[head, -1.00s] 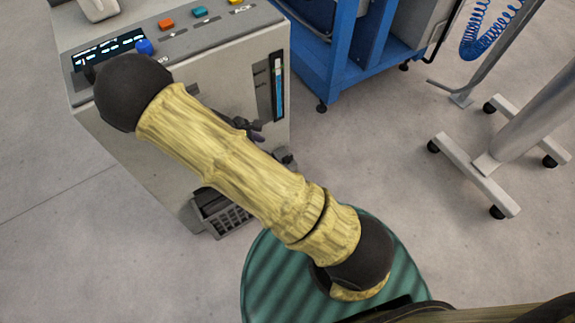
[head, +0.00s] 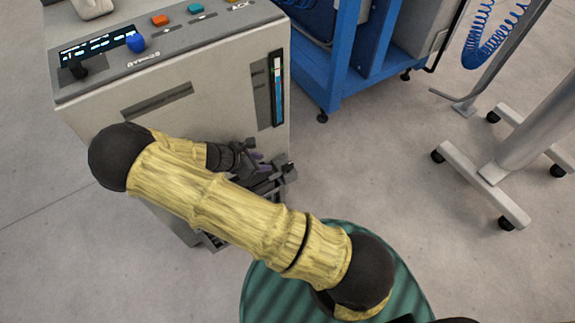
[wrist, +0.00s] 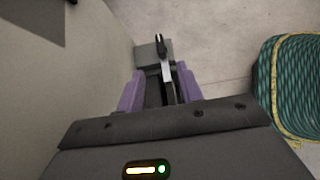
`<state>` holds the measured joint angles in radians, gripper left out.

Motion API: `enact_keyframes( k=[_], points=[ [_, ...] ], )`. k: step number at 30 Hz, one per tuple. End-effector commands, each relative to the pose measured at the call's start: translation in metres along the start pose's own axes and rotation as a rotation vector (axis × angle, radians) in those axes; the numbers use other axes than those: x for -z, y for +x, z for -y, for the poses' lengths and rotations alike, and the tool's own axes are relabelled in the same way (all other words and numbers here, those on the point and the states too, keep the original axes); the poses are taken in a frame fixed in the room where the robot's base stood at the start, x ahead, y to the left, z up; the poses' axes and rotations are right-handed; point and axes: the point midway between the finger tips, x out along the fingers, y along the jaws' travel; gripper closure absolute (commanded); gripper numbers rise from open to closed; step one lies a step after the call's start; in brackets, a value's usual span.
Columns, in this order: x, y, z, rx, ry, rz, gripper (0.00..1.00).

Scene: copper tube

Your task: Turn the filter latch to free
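The filter latch shows in the wrist view as a dark lever (wrist: 163,58) on a small grey block (wrist: 147,56) at the machine's side. In the head view the dark parts at the machine's lower right front (head: 287,170) are partly hidden by my arm and gripper. My gripper (wrist: 158,84) has purple fingers standing apart. The lever lies just beyond and partly between the fingertips, nearer the right finger. Contact cannot be told. In the head view my gripper (head: 262,163) is small and close to the machine's front.
The grey machine (head: 130,110) has a display, a blue knob (head: 135,41) and coloured buttons on top. A blue cart (head: 335,75) stands behind it. A wheeled stand (head: 480,180) is at the right, with open floor between. A green ribbed surface (wrist: 292,85) shows at the right.

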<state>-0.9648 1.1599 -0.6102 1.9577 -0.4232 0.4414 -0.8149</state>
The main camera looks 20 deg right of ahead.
Motion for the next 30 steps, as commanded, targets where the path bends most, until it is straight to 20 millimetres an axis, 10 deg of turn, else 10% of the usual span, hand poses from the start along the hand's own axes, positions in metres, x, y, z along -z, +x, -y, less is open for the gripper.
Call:
enact_keyframes(
  k=[21, 30],
  points=[
    [0.001, 0.128, 0.000, 0.002, 0.002, 0.001, 0.64],
    [0.000, 0.143, 0.000, -0.001, 0.000, -0.001, 0.64]
  ],
)
